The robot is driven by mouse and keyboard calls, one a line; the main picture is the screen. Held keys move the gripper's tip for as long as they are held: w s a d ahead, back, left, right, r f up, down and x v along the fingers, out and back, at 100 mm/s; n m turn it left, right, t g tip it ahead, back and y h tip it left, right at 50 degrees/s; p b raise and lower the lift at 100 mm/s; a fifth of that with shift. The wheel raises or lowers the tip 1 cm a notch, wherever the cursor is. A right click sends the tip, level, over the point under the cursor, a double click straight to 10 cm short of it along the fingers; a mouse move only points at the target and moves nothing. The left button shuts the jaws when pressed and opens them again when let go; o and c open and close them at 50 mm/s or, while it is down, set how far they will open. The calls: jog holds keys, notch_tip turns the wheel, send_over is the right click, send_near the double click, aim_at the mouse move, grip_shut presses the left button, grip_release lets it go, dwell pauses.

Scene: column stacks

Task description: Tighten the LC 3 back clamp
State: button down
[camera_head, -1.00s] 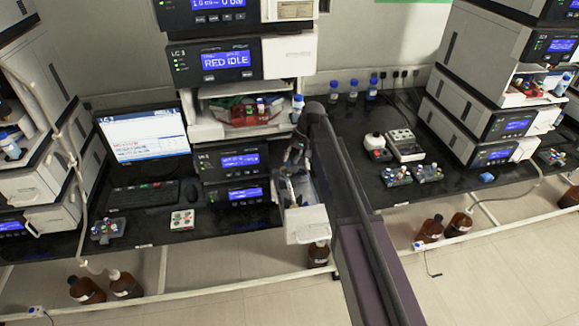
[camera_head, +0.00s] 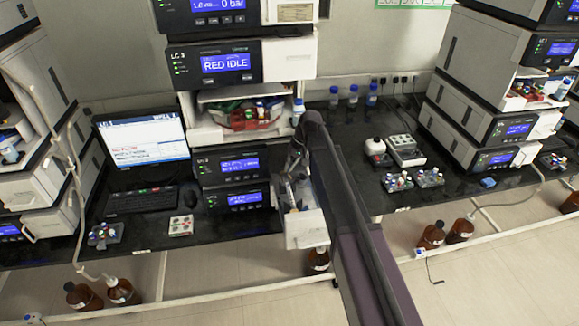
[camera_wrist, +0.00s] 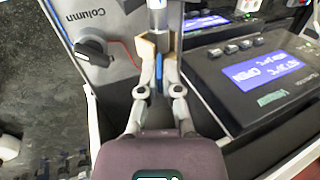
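The LC 3 stack stands in the middle of the head view, with its labelled unit (camera_head: 213,62) showing RED IDLE. Low on its right side is the open column compartment (camera_head: 305,232), where my gripper (camera_head: 292,180) reaches in, partly hidden by my arm. In the wrist view, my gripper (camera_wrist: 158,47) has its fingers close together at a pale metal cylindrical part (camera_wrist: 157,18), probably the clamp or column end. A thin blue strip (camera_wrist: 159,78) shows between the fingers. Contact is unclear. A black knob (camera_wrist: 92,48) sits on the panel marked Column (camera_wrist: 85,18), left of the fingers.
A module display (camera_wrist: 272,72) with buttons lies close right of my fingers. Another stack (camera_head: 490,100) stands at right. Brown bottles (camera_head: 318,260) stand on the floor below. Bench right of my arm holds small devices (camera_head: 403,150).

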aim_at(283, 174)
jog(key=shift+s+a+h+p, duration=0.15)
jog(key=shift+h+p, duration=0.2)
jog(key=shift+h, duration=0.15)
dwell(0.5)
jog(key=shift+s+a+r+t+h+p, duration=0.15)
jog(key=shift+a+t+h+p, duration=0.2)
jog(key=shift+h, duration=0.35)
jog(key=h, duration=0.1)
jog(key=a+t+h, duration=0.1)
jog(key=h, duration=0.1)
jog(key=shift+s+a, duration=0.15)
jog(key=shift+a, duration=0.05)
jog(key=h+b, duration=0.1)
jog(key=a+f+t+h+b, duration=0.1)
jog(key=h, duration=0.1)
jog(key=h+b, duration=0.2)
jog(key=shift+s+a+f, duration=0.2)
jog(key=shift+a, duration=0.15)
jog(key=h+b, duration=0.1)
jog(key=t+h+b, duration=0.1)
jog(key=shift+s+a+f+b, duration=0.1)
jog(key=shift+a+b, duration=0.15)
jog(key=shift+b, duration=0.1)
jog(key=shift+h, duration=0.3)
jog(key=c, duration=0.8)
grip_release()
